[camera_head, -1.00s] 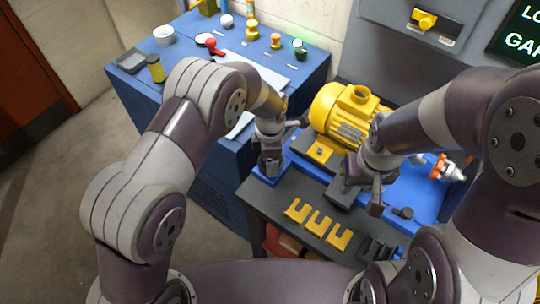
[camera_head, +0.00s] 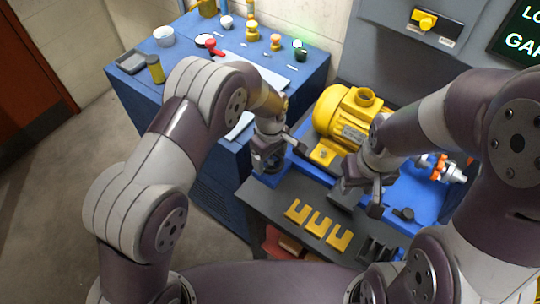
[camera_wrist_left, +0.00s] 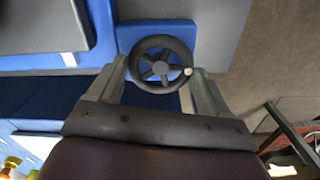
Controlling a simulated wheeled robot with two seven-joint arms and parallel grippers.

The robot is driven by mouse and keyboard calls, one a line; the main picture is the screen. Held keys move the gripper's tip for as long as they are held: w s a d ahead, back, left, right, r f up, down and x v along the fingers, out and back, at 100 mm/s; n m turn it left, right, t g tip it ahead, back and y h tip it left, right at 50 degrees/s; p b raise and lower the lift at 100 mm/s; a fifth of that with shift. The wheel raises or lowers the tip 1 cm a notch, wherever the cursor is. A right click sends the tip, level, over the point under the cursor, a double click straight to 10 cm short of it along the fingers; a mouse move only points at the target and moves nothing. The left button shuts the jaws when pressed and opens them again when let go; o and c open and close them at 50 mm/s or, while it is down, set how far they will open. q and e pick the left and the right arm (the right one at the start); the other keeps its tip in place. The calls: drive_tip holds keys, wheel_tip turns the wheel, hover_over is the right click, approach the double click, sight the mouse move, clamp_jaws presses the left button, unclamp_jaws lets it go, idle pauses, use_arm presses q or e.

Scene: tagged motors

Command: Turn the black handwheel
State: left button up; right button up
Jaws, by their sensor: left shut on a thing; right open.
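The black handwheel (camera_wrist_left: 160,68) is a round spoked wheel with a small pale knob on its rim. In the left wrist view it sits between the two fingers of my left gripper (camera_wrist_left: 158,88). The fingers are shut on its rim from both sides. In the head view my left gripper (camera_head: 268,158) points down at the near left corner of the blue fixture (camera_head: 410,195), and it hides most of the wheel. A yellow motor (camera_head: 340,110) stands on the fixture, to the right of that gripper. My right gripper (camera_head: 359,200) is open and empty over the dark bench.
Yellow slotted plates (camera_head: 319,226) lie on the dark bench (camera_head: 265,205) in front. A blue table (camera_head: 140,85) with cups and coloured knobs stands at the back left. An orange-and-silver part (camera_head: 445,168) is at the right. A grey panel (camera_head: 390,45) rises behind.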

use_arm(q)
drive_tip(key=m, duration=0.5)
drive_tip(key=shift+w+d+r+m, duration=0.1)
drive_tip(key=shift+w+m, duration=0.05)
drive_tip(key=shift+m, duration=0.15)
drive_tip(key=m, duration=0.5)
drive_tip(key=shift+d, duration=0.1)
drive_tip(key=m, duration=1)
drive_tip(key=shift+d, duration=0.1)
drive_tip(key=m, duration=0.5)
drive_tip(key=shift+m, duration=0.4)
drive_tip(key=m, duration=0.4)
drive_tip(key=shift+r+m, duration=0.1)
drive_tip(key=shift+m, duration=0.2)
drive_tip(key=m, duration=0.5)
drive_tip(key=shift+s, duration=0.2)
drive_tip(key=m, duration=0.5)
drive_tip(key=shift+m, duration=0.4)
